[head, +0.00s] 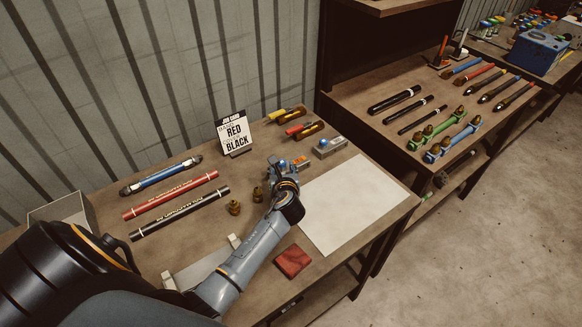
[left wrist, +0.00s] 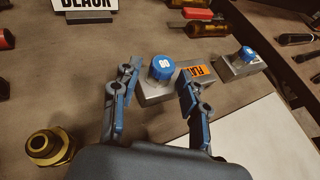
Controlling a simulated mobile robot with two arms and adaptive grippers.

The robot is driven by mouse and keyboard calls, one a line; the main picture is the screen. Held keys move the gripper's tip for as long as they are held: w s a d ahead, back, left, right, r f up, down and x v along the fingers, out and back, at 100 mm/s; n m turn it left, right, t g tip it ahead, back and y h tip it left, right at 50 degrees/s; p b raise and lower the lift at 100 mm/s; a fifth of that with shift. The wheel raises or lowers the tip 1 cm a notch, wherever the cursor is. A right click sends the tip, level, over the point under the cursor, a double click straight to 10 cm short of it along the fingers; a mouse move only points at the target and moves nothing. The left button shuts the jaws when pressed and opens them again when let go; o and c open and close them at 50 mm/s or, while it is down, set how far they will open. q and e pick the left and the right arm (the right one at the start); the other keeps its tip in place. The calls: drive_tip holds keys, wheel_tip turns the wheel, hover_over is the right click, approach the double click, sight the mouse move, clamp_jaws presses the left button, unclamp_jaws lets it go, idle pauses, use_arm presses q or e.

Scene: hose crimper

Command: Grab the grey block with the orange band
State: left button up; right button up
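My right gripper is not in view.
A second grey block (head: 328,147) with a blue cap stands to the right. Brass fittings (head: 234,207) sit left of my gripper.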

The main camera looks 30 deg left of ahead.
use_arm(q)
clamp_jaws()
drive_tip(key=shift+w, duration=0.1)
drive_tip(key=shift+r, duration=0.1)
